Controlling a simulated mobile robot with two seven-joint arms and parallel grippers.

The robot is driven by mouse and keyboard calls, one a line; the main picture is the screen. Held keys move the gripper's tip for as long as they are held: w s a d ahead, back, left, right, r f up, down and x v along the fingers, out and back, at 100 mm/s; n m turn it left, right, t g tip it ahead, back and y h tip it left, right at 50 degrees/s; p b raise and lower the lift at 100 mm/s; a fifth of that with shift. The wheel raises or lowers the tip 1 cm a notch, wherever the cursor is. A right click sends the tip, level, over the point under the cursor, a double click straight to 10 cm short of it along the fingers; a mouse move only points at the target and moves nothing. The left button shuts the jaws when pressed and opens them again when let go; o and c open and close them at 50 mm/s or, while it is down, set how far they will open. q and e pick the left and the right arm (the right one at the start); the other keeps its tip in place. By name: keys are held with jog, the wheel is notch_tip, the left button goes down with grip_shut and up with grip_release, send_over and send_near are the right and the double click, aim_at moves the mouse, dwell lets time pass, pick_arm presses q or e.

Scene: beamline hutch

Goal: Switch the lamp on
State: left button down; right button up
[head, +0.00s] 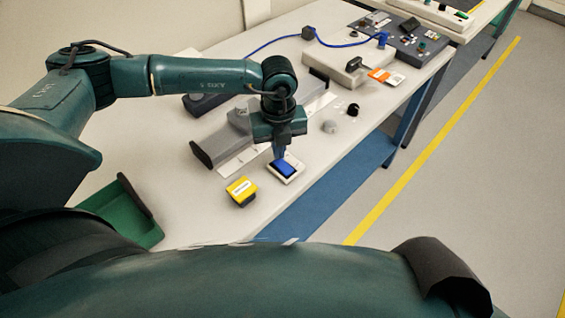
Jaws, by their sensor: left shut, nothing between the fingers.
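A blue rocker switch (285,169) in a white frame lies on the near part of the white bench. My left gripper (279,154) is shut and empty, pointing down with its fingertips at the far-left edge of the blue rocker. I cannot tell whether they touch it. The gripper and wrist hide part of what lies behind. I cannot make out for certain which thing is the lamp, nor any glow from one. My right gripper is not in view.
A yellow-topped block (241,190) stands left of the switch, and a grey device (220,142) lies behind it. A grey knob (330,127) and a black knob (353,109) are to the right. A green tray (120,215) is at left. A blue cable (270,44) crosses the back.

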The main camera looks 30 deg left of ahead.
pick_arm(q)
jog(key=shift+f+b, duration=0.4)
jog(key=shift+f, duration=0.1)
dwell(0.6)
jog(key=shift+f+b, duration=0.5)
jog(key=shift+f, duration=0.1)
dwell(0.4)
jog(key=shift+r+p, duration=2.45)
jog(key=shift+r, duration=1.1)
